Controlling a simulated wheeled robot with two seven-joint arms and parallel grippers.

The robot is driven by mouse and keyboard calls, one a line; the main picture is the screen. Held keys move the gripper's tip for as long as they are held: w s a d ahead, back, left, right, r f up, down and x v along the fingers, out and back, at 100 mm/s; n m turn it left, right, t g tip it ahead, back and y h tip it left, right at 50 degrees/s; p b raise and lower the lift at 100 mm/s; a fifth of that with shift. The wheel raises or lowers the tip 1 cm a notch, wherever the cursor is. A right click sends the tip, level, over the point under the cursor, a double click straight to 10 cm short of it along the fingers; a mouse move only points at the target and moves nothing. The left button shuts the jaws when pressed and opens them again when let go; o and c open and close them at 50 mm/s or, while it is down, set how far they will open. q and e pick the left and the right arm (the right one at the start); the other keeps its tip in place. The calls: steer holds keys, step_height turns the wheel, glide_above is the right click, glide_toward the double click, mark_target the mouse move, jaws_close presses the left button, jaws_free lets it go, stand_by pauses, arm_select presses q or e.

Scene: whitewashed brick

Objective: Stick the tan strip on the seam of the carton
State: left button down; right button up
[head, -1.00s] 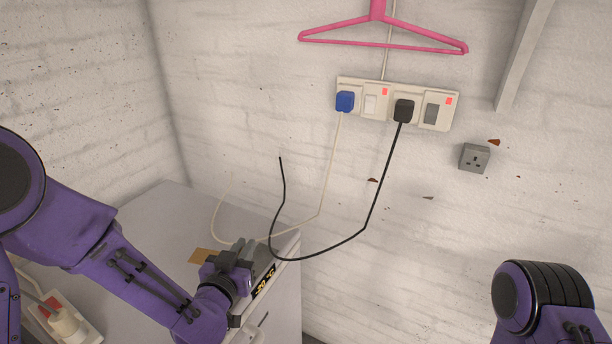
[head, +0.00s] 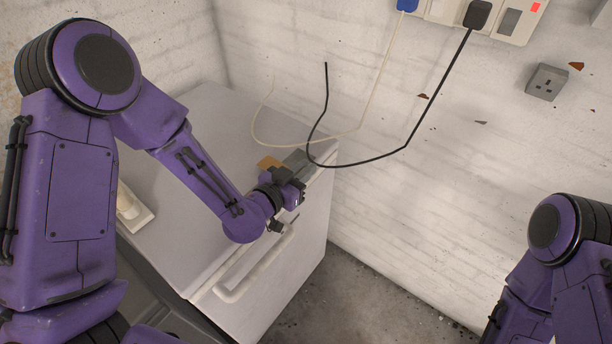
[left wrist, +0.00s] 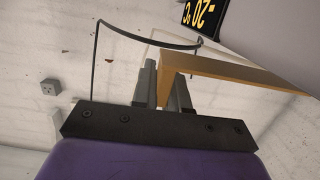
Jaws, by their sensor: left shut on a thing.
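The tan strip (head: 268,163) shows as a small tan patch just left of my left gripper (head: 292,167), over the top of a white cabinet. In the left wrist view my left gripper's two grey fingers (left wrist: 164,76) are shut on the near end of the tan strip (left wrist: 235,70), which reaches away to the right as a flat band. The fingers hide part of the strip's end. I cannot make out a carton or its seam in either view. My right arm shows at the lower right of the head view, but its gripper is out of frame.
The white cabinet (head: 222,120) stands in the corner, with a handle (head: 255,268) in front and a lit display (left wrist: 203,14). A black cable (head: 376,160) and a pale cable hang close to my left gripper. A grey socket (head: 546,82) is on the wall.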

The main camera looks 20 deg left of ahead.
arm_select(q)
steer(key=shift+f, duration=0.9)
steer(key=c, duration=1.6)
jaws_free()
steer(key=shift+f, duration=0.1)
steer(key=o, duration=0.5)
steer(key=shift+c, duration=0.2)
steer(key=p+v, duration=0.3)
steer(key=v, duration=0.7)
steer(key=shift+s, duration=0.3)
